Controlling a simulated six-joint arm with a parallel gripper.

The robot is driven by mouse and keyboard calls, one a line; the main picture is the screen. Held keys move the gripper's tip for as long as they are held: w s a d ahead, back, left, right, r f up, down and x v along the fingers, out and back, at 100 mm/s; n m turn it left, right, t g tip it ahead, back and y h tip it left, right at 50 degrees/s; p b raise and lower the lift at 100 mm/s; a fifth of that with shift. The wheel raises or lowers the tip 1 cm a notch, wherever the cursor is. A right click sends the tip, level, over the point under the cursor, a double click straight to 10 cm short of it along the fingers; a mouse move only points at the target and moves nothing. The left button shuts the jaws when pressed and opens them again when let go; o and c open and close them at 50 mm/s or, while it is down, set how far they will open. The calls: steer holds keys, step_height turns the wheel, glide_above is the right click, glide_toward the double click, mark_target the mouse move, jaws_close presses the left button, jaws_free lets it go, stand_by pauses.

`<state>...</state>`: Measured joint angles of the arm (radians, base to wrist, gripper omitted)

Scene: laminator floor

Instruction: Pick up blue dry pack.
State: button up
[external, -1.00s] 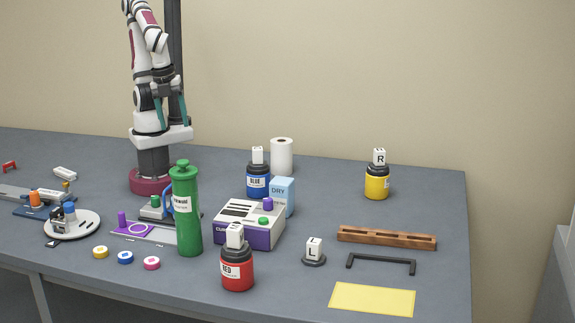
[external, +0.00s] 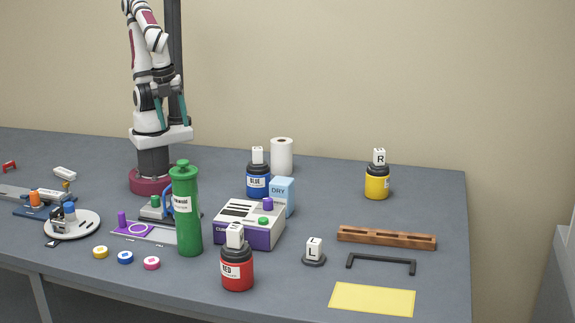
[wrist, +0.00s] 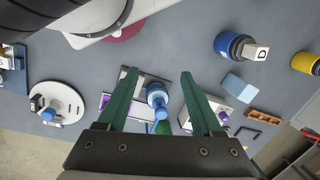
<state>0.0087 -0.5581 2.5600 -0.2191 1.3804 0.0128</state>
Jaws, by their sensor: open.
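The blue dry pack (external: 282,195) is a light blue box with "DRY" on its front. It stands upright on the table, behind the white and purple machine, which hides its lower left part. In the wrist view the dry pack (wrist: 237,82) lies to the right of my fingers. My gripper (external: 170,112) is raised near my base, well to the left of the pack and apart from it. In the wrist view my gripper (wrist: 160,82) shows two green fingers spread wide with nothing held between them.
A blue bottle (external: 257,183) stands close behind the pack at its left. The white and purple machine (external: 262,234) stands in front, with a green bottle (external: 187,220) to its left. A white roll (external: 281,154) is behind. The table right of the pack is clear up to the yellow bottle (external: 377,184).

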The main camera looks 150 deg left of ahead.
steer(key=o, duration=0.5)
steer(key=w+a+f+n+h, duration=0.1)
steer(key=w+a+n+h, duration=0.45)
steer(key=w+n, duration=0.35)
steer(key=w+a+f+n+h, duration=0.2)
steer(key=w+a+n+h, duration=0.3)
steer(key=w+n, duration=0.4)
steer(key=a+f+n+t+h, duration=0.2)
steer(key=a+f+n+t, duration=0.35)
steer(key=a+n, duration=0.6)
steer(key=n+t, duration=0.2)
steer(key=t, duration=0.2)
glide_toward(278, 202)
steer(key=shift+y, duration=0.25)
steer(key=x, duration=1)
steer(key=shift+d+r, duration=0.1)
steer(key=shift+r, duration=0.05)
